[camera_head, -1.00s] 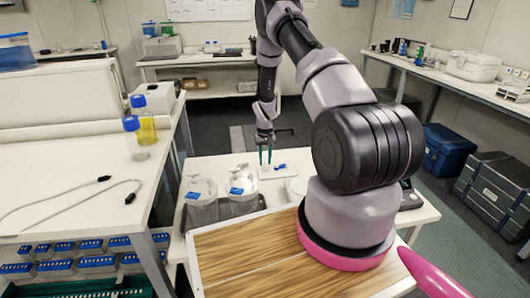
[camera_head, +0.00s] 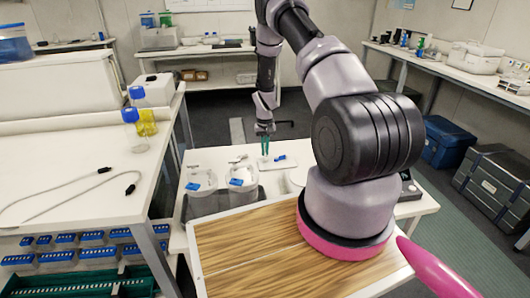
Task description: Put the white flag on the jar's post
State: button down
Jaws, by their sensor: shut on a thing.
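My gripper (camera_head: 265,147) has its green fingers pointing down over a small white tray (camera_head: 262,165) on the far part of the low white table. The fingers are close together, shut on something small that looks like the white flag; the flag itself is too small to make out. A small blue piece (camera_head: 280,157) lies on the tray just right of the fingertips. Two clear jars with pale lids, a left jar (camera_head: 202,184) and a right jar (camera_head: 241,182), stand left of my gripper, each with a blue mark. I cannot make out a post on either.
A dark holder (camera_head: 222,203) is around the jars. A wooden board (camera_head: 250,253) is in front. A white bench (camera_head: 60,195) at left bears bottles (camera_head: 133,125) and a cable (camera_head: 60,200). Blue and grey cases (camera_head: 445,143) stand on the floor at right.

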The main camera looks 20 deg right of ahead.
jog(key=shift+r, duration=1.8)
jog(key=shift+s, duration=0.1)
